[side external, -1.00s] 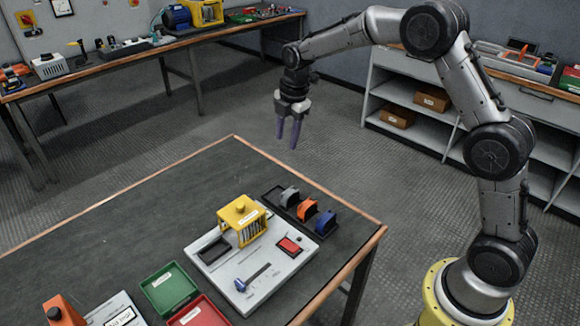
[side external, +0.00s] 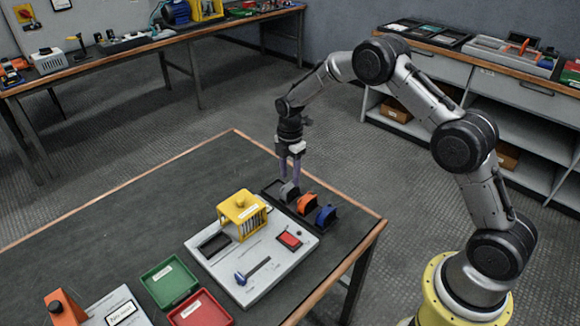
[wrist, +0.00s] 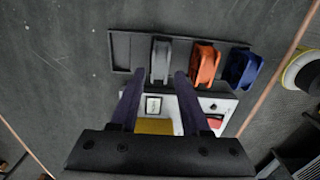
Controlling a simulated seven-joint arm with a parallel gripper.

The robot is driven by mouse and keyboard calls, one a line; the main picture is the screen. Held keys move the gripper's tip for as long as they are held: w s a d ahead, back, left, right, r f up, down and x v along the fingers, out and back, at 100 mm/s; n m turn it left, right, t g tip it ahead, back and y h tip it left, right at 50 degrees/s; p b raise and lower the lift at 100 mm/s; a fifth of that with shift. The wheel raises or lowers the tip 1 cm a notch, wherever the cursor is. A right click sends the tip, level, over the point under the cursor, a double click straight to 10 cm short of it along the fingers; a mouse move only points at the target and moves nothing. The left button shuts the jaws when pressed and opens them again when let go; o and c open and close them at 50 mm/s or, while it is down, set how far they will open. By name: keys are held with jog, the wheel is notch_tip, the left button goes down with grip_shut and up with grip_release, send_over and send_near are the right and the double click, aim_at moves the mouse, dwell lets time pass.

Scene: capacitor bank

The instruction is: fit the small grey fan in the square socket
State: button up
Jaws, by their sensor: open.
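The small grey fan (side external: 289,192) stands in a dark tray (side external: 272,186), beside an orange fan and a blue fan. In the wrist view the grey fan (wrist: 160,62) lies in line between my fingertips. My gripper (side external: 290,174) is open and points down at the grey fan, with its fingertips at or just above the fan's top. I cannot tell whether they touch it. My open gripper (wrist: 160,76) also shows in the wrist view. A dark four-sided recess (side external: 214,243) on the light grey panel looks like the socket.
The orange fan (side external: 306,203) and blue fan (side external: 325,216) stand close to the right. A yellow cage (side external: 240,212) rises from the panel (side external: 228,283) near the tray. Green (side external: 168,283) and red (side external: 200,310) trays lie left of the panel.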

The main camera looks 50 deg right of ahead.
aim_at(290, 186)
jog(key=shift+f, duration=2.15)
jog(key=shift+c, duration=0.3)
grip_shut()
jog(key=shift+r, duration=0.1)
jog(key=shift+r, duration=3.45)
